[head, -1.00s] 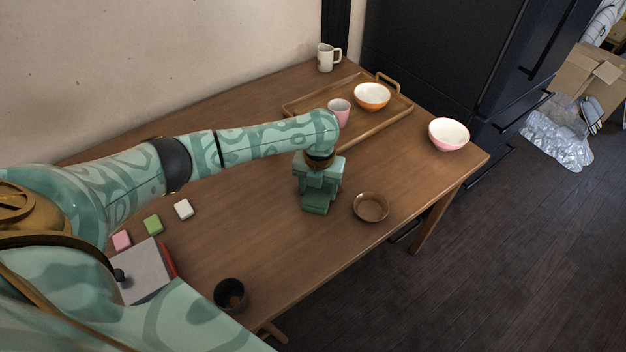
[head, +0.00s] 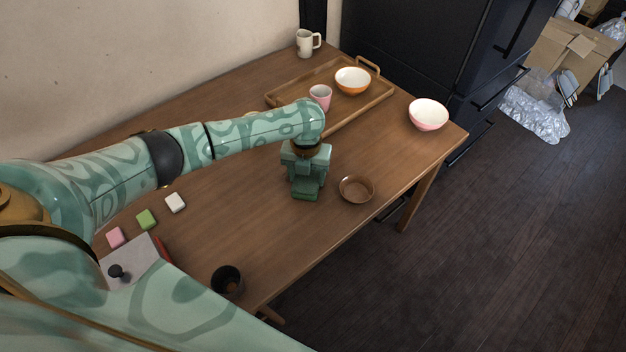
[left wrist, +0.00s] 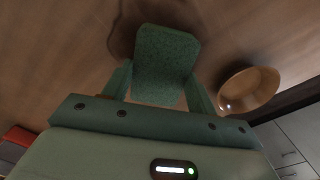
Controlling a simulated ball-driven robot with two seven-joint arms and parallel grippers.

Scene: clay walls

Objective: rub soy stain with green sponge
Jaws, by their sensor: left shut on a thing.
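A dark green sponge (left wrist: 166,62) with a speckled surface is between the fingers of my left gripper (left wrist: 160,88), which is shut on it. In the head view the left gripper (head: 306,184) points down at the table, with the sponge (head: 304,194) low at its tip. The sponge looks to be at or very near the tabletop; I cannot tell if it touches. A darker brown stain (left wrist: 121,36) shows on the wood beside and behind the sponge in the left wrist view, partly hidden by it. In the head view the stain is not visible. My right gripper is out of view.
A brown bowl (head: 357,189) stands close right of the left gripper. A wooden tray (head: 351,112) holds a pink cup (head: 320,97) and an orange bowl (head: 352,80). Pink, green and white blocks (head: 146,219) lie at the left. A dark cup (head: 227,281) stands near the front edge.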

